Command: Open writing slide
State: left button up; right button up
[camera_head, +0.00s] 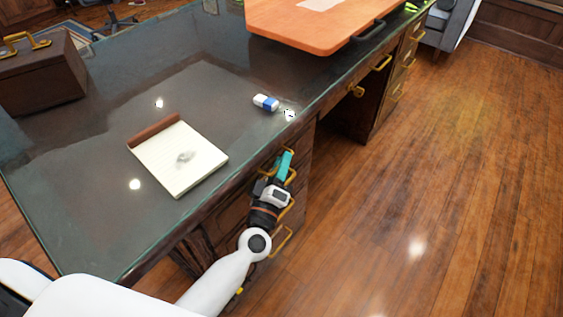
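The desk (85,125) has a dark glass-covered top and wooden drawer pedestals with brass handles. My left gripper (284,164), with teal fingers, is at the upper front of the near pedestal, by its top brass handle (289,150). The fingers overlap that handle in the picture; I cannot tell whether they touch it or are closed on it. No panel or drawer stands out from the desk front, and I cannot tell which front is the writing slide. My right gripper is not in view.
A notepad (180,160), a blue and white eraser (265,102), a brown box (40,75) and an orange board (320,25) with a dark handle lie on the desktop. The wooden floor (440,190) right of the desk is clear. A grey seat (450,22) stands beyond.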

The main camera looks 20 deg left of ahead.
pick_arm(q)
jog(key=shift+w, duration=0.3)
grip_shut()
